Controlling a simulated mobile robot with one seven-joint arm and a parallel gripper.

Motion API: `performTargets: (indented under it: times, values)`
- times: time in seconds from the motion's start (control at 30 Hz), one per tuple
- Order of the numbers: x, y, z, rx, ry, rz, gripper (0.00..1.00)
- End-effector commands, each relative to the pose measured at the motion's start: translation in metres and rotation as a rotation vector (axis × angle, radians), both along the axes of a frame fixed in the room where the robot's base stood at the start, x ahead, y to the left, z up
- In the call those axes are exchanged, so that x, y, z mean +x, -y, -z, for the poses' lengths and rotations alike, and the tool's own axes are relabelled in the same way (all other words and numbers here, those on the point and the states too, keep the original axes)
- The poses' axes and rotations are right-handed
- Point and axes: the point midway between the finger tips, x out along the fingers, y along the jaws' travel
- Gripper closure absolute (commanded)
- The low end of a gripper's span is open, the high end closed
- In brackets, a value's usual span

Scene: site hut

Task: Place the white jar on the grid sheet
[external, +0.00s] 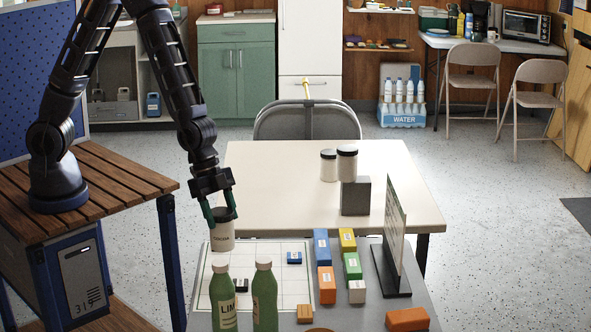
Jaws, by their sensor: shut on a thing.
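My gripper (220,208) points down, shut on a white jar (222,236) with a dark lid and dark lettering. Its teal fingers are on either side of the lid. The jar looks upright at the far left corner of the white grid sheet (268,262); I cannot tell whether its base touches the sheet. The sheet lies on a grey table and carries a blue block (294,257) and a dark block (241,285). Two green bottles (222,292) (264,297) hide part of its near side.
Coloured blocks (323,250) stand right of the sheet, beside an upright panel (395,235) on a dark base. An orange block (407,319) lies near the front right. On the cream table (270,185) behind, two dark-lidded jars (328,166) (347,164) stand by a grey block (356,196).

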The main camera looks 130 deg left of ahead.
Motion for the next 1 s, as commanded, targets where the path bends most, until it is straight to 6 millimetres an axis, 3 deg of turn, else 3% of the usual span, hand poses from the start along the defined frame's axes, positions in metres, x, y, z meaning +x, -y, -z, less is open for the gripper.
performTargets:
  times: [0.13,0.47,0.7,1.0]
  values:
    - [0.000,0.001,0.027,-0.002,-0.002,0.001,0.90]
    - [0.000,0.000,0.048,-0.001,0.000,0.000,0.90]
    - [0.000,0.001,0.076,-0.001,-0.001,0.000,0.90]
    - [0.000,0.000,0.079,0.001,0.001,0.000,0.90]
